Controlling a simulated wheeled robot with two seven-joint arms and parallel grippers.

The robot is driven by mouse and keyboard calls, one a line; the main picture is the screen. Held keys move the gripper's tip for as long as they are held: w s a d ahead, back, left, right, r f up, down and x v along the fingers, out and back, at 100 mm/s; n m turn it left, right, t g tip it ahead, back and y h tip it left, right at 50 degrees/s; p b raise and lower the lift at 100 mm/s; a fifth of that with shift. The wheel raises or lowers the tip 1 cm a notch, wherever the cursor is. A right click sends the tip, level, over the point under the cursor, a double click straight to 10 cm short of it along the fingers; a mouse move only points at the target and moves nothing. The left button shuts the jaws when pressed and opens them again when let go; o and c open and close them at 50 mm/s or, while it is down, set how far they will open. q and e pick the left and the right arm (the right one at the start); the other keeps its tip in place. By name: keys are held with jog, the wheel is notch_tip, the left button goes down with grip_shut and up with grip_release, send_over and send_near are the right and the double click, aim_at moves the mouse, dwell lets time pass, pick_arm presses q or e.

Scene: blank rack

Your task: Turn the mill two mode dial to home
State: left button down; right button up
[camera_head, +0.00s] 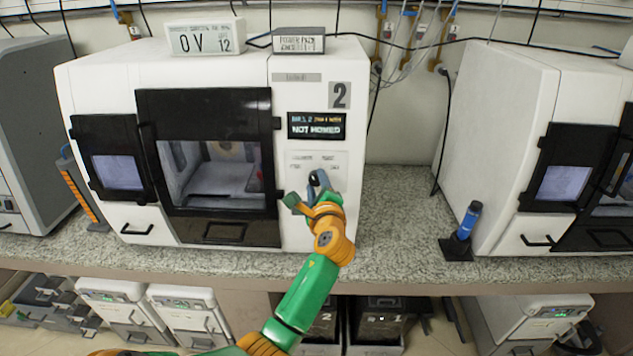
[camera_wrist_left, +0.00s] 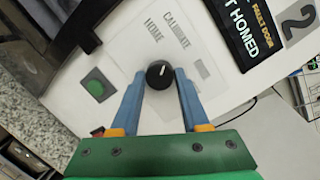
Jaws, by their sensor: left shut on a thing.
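Mill two (camera_head: 205,155) is the white machine in the middle of the bench, marked with a "2". Its mode dial (camera_wrist_left: 158,74) is a small black knob with a white mark, on the white front panel. In the left wrist view the mark points up and slightly right, towards the printed HOME and CALIBRATE labels (camera_wrist_left: 164,30); which one it is at is hard to tell. My left gripper (camera_head: 317,179) is shut on the dial, with a blue finger on each side of it. In the head view the gripper largely hides the dial. My right gripper is not in view.
Above the dial, a screen (camera_head: 316,126) reads NOT HOMED. A green button (camera_wrist_left: 97,88) sits near the dial on the panel. The bench (camera_head: 395,215) between is clear.

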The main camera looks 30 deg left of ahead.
pick_arm(q)
jog(key=n, duration=0.2)
jog(key=n+p, duration=0.1)
jog(key=n, duration=0.2)
jog(key=shift+g+h, duration=0.3)
jog(key=shift+h, duration=0.1)
jog(key=shift+n, duration=0.3)
jog(key=shift+c, duration=2)
grip_release()
jog(key=shift+w, duration=0.1)
jog(key=v, duration=0.7)
jog(key=shift+b, duration=0.45)
jog(key=shift+a, duration=0.1)
